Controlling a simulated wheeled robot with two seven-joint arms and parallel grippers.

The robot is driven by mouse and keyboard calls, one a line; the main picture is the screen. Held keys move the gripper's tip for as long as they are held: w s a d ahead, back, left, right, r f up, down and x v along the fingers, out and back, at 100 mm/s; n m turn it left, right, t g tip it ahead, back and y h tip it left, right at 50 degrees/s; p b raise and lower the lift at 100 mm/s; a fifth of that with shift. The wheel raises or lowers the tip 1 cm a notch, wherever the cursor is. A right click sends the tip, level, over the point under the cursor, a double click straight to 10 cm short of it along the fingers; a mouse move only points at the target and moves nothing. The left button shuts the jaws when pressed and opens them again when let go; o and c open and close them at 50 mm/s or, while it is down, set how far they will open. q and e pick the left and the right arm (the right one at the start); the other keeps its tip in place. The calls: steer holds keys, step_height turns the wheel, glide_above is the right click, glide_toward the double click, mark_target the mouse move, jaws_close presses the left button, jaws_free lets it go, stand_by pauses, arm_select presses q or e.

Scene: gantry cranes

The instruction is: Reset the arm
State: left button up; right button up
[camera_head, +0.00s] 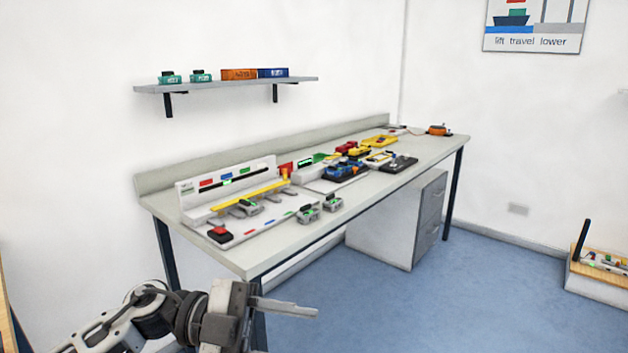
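My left gripper (288,306) is at the bottom of the view, with its arm coming in from the lower left. Its grey fingers point right, in front of and below the near edge of the workbench (245,263). They are seen nearly side-on, so I cannot tell whether they are apart. I see nothing hanging from them. My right gripper is not in view.
The bench holds a model crane set with a yellow beam (240,196), a red button (219,234), and several small coloured parts. A shelf (225,85) hangs above. A grey cabinet (395,225) stands underneath.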

arm_select(q)
steer(key=w+a+f+n+t+y, duration=0.1)
steer(key=a+f+n+t+y, duration=0.4)
steer(key=n+t, duration=0.55)
steer(key=w+a+f+n+t+y, duration=0.1)
steer(key=f+n+t+y, duration=0.2)
steer(key=f+n+t, duration=0.6)
steer(key=s+a+f+n+g+y, duration=0.2)
steer(key=s+f+n+y, duration=0.1)
steer(key=s+f, duration=0.3)
steer(key=s+a+f+n+g+y, duration=0.3)
steer(key=s+f+n, duration=0.2)
steer(key=f, duration=0.3)
steer(key=shift+s+a+g, duration=0.3)
steer(key=shift+s+g, duration=0.05)
steer(key=shift+s, duration=0.4)
